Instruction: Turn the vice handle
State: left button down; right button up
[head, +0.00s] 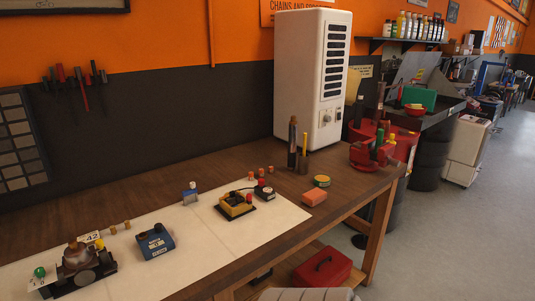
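A red vice (364,156) stands on the right end of the wooden workbench (240,160). Green and yellow-and-red upright items show at or just behind its top. Its turning handle is too small to make out clearly. Neither of my grippers is in view, so I cannot see where they are relative to the vice.
A tall white cabinet (313,80) stands at the bench's back. A white mat (195,222) holds several small devices. A red toolbox (322,267) sits below. Grey floor (465,235) is open at right.

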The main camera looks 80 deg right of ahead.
aim_at(395, 163)
jog(key=z, duration=3.35)
